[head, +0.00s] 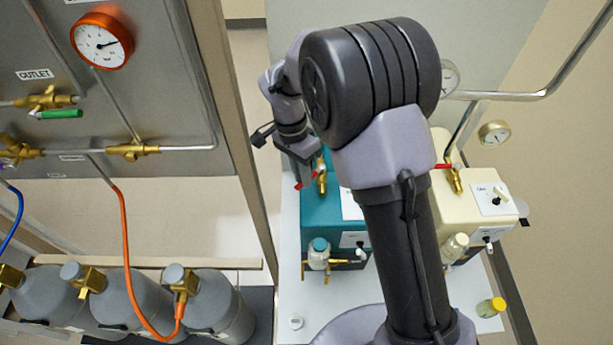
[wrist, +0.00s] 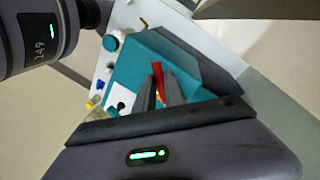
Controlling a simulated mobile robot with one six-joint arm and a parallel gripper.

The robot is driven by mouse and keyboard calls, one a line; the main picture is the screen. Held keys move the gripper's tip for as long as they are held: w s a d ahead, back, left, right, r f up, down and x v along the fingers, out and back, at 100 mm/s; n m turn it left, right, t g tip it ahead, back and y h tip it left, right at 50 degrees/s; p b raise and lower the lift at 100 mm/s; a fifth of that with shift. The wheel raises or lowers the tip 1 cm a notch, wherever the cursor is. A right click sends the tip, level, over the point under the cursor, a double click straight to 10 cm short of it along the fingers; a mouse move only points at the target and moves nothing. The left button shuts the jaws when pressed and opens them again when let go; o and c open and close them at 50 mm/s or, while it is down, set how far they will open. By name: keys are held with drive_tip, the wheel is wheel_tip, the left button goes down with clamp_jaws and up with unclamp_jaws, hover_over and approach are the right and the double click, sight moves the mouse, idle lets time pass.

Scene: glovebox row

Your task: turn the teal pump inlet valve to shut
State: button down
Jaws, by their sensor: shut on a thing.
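The teal pump (head: 322,222) stands on the white bench, partly hidden behind my arm. Its inlet valve is a brass body (head: 322,181) with a red lever (head: 307,181) at the pump's back left. My gripper (head: 299,172) is at the lever, pointing down. In the wrist view the teal pump (wrist: 142,62) lies below my gripper (wrist: 160,92), and the red lever (wrist: 158,75) shows between the two dark fingers. The fingers are shut on the lever. Most of the brass body is hidden by the fingers in the wrist view.
A cream pump (head: 478,190) with its own red-levered valve (head: 453,177) stands to the right. A post (head: 240,140) and gas panel with an orange gauge (head: 101,41) are at left, above grey cylinders (head: 222,307). A small yellow-capped jar (head: 490,307) stands at the bench's front right.

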drive_tip(key=shift+w+a+m, duration=0.25)
drive_tip(key=shift+w+m, duration=0.05)
drive_tip(key=shift+m, duration=0.3)
drive_tip(key=c, duration=1.4)
unclamp_jaws()
drive_tip(key=shift+c, duration=0.2)
